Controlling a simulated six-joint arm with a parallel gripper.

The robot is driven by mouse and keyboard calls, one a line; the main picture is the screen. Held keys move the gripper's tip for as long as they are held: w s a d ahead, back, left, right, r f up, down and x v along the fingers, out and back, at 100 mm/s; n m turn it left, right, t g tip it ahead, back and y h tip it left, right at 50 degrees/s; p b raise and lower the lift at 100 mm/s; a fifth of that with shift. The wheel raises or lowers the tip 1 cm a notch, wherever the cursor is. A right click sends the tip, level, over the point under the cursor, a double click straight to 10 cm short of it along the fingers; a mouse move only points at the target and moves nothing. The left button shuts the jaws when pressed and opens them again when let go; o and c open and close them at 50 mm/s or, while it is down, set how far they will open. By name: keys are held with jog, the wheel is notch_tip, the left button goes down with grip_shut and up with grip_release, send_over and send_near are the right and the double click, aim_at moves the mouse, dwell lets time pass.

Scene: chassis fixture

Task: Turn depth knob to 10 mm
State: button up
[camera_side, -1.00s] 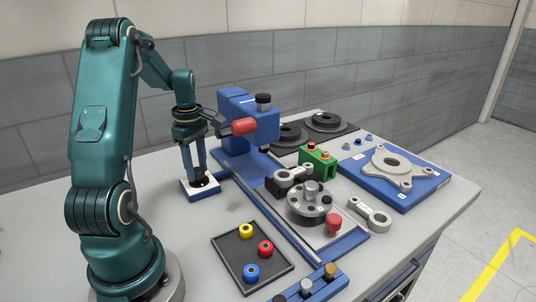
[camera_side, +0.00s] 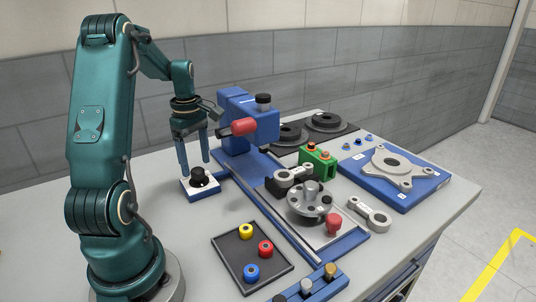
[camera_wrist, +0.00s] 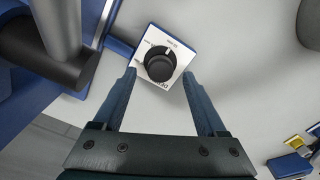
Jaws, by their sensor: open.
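The depth knob (camera_side: 198,174) is a black round knob on a small white-faced blue block (camera_side: 203,189) on the bench, left of the blue press. In the wrist view the knob (camera_wrist: 160,66) shows a white pointer line on its top, aimed toward the upper edge of the white dial plate (camera_wrist: 148,46). The small dial lettering is too small to read. My gripper (camera_side: 194,168) is open above the knob, its fingers apart and not touching it. In the wrist view the fingertips (camera_wrist: 158,72) stand to either side of the knob, which is unobstructed between them.
The blue press (camera_side: 250,125) with its red handle (camera_side: 238,128) stands close to the right of my gripper. A dark tray (camera_side: 251,257) with yellow, red and blue rings lies in front. Bare bench surrounds the knob block's left and front.

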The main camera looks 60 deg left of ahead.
aim_at(198, 169)
jog(key=shift+r, duration=1.6)
